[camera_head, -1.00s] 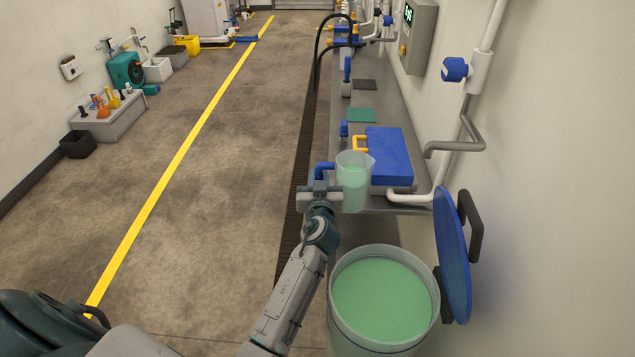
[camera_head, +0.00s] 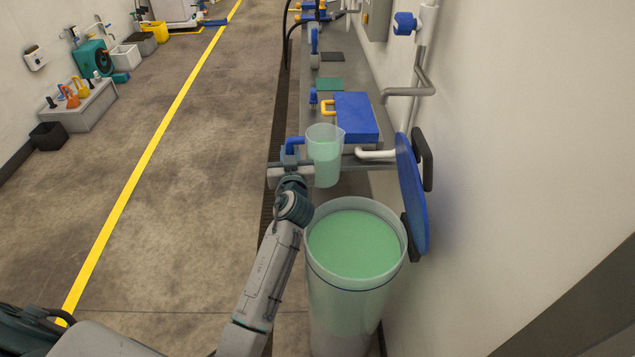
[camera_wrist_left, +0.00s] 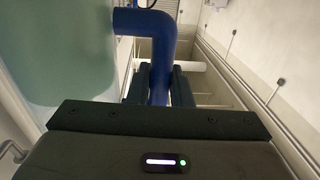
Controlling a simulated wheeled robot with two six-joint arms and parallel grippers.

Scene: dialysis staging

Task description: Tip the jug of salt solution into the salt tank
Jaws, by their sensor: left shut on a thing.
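The jug (camera_head: 325,160) is clear with pale green liquid in it and stands upright in the head view. My left gripper (camera_head: 292,158) is shut on its blue handle, at the jug's left side. In the left wrist view the blue handle (camera_wrist_left: 158,50) passes between the fingers (camera_wrist_left: 160,85), with the jug's green side (camera_wrist_left: 60,45) at the left. The salt tank (camera_head: 340,285) is a large translucent drum nearer me, its top open and green liquid near the rim. Its blue lid (camera_head: 411,195) stands raised on the right. The jug is beyond the tank's far rim, not over the opening.
A grey bench (camera_head: 350,70) runs along the right wall behind the jug, with a blue case (camera_head: 356,115) and a green mat (camera_head: 330,84) on it. Pipes (camera_head: 415,75) stick out from the wall. The floor (camera_head: 180,220) on the left is open.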

